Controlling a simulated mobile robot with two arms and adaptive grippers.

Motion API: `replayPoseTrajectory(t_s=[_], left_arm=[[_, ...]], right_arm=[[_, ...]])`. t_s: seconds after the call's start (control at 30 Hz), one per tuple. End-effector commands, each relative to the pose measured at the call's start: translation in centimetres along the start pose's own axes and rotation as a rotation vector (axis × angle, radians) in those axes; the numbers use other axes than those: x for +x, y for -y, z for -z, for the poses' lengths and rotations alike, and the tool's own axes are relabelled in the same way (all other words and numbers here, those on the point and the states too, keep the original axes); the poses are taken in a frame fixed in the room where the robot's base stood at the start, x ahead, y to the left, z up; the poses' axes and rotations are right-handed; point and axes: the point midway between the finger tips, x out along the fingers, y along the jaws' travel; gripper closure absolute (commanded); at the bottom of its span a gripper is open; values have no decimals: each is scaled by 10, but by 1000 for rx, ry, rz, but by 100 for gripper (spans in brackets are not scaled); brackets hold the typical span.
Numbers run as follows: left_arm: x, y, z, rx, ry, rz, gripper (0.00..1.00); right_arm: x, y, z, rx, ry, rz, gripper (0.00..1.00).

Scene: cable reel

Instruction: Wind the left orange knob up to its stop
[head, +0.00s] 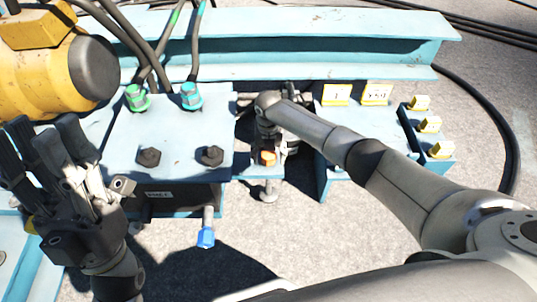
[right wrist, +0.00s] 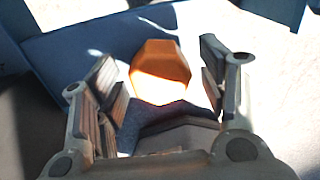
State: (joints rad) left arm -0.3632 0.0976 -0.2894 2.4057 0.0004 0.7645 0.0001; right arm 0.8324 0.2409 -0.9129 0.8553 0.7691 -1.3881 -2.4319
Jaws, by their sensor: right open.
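An orange knob (head: 267,158) sits at the front of the blue frame, in a gap between two blue blocks. In the right wrist view the orange knob (right wrist: 160,72) is a faceted piece, sunlit on its lower part. My right gripper (head: 275,147) is open above the knob in the head view. In the right wrist view its fingers (right wrist: 160,80) stand on either side of the knob, with a visible gap on each side. No second orange knob shows.
A blue-capped bolt (head: 206,237) hangs at the front of the left block (head: 185,130). Green (head: 137,98) and cyan (head: 191,95) cable connectors rise behind. Yellow clips (head: 429,124) stand at right. A yellow cylinder (head: 45,70) fills the upper left. The floor in front is clear.

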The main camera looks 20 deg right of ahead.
Motion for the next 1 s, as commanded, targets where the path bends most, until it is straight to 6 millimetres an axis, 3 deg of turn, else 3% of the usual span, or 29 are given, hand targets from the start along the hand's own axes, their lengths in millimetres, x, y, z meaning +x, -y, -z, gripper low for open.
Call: replayPoseTrajectory(t_s=[0.17, 0.4, 0.6, 1.0], left_arm=[[0, 0, 0, 0, 0, -2, 60], [0, 0, 0, -1, 0, -3, 60], [0, -1, 0, -1, 0, -4, 60], [0, -1, 0, 0, -1, -4, 60]], right_arm=[[-23, 0, -1, -1, 5, -3, 34], [-75, 0, -1, -1, 4, -3, 34], [-106, 0, -1, -1, 3, -1, 34], [-117, 0, 0, 0, 0, -1, 34]])
